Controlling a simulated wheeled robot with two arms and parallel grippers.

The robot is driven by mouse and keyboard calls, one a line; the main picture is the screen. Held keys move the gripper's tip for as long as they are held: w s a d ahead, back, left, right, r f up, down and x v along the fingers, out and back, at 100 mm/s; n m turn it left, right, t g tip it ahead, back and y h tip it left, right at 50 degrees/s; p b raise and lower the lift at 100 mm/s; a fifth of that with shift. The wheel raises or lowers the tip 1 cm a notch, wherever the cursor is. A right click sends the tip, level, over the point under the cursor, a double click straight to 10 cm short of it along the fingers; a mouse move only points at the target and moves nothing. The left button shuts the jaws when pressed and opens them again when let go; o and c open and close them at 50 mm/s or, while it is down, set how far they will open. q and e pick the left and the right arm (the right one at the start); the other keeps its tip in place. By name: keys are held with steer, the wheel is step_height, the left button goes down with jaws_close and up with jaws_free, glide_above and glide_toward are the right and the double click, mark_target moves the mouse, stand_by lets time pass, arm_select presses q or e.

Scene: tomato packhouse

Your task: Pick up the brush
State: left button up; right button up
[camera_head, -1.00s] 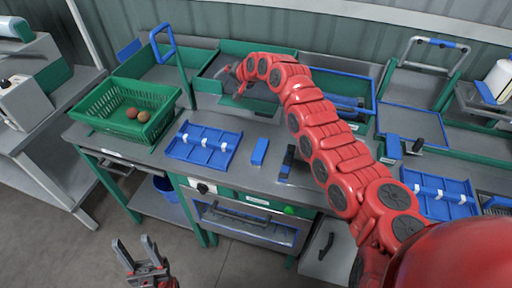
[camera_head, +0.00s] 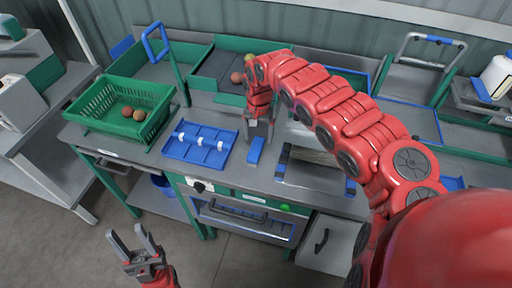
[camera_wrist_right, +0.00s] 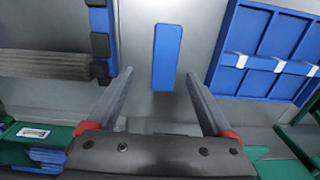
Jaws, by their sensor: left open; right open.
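A slim blue block (camera_head: 256,150), which looks like the brush, lies flat on the grey worktop right of a blue tray. No bristles show. My right gripper (camera_head: 260,131) points down just above and behind it, open and empty. In the right wrist view the blue block (camera_wrist_right: 167,57) lies ahead between the open fingers (camera_wrist_right: 159,76), apart from both. My left gripper (camera_head: 125,236) is open and empty, low in front of the bench.
The divided blue tray (camera_head: 200,157) is close left of the block. A blue-and-black-edged fixture (camera_head: 283,160) stands to the right. A green crate (camera_head: 98,112) holds brown-red tomatoes. A bin (camera_head: 205,80) with more tomatoes is behind. Bare worktop surrounds the block.

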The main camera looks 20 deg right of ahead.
mark_target(256, 147)
steer(key=shift+f, duration=0.95)
steer(key=shift+a+f+p, duration=0.15)
steer(key=shift+f+p, duration=0.25)
steer(key=f, duration=0.1)
steer(key=f+p, duration=0.1)
steer(key=f, duration=0.1)
steer(key=shift+w+a+f, duration=0.1)
steer(key=shift+a+f, duration=0.05)
steer(key=shift+a, duration=0.2)
steer(key=shift+d+f, duration=0.15)
steer(key=shift+f, duration=0.5)
steer(key=shift+c, duration=0.2)
jaws_close()
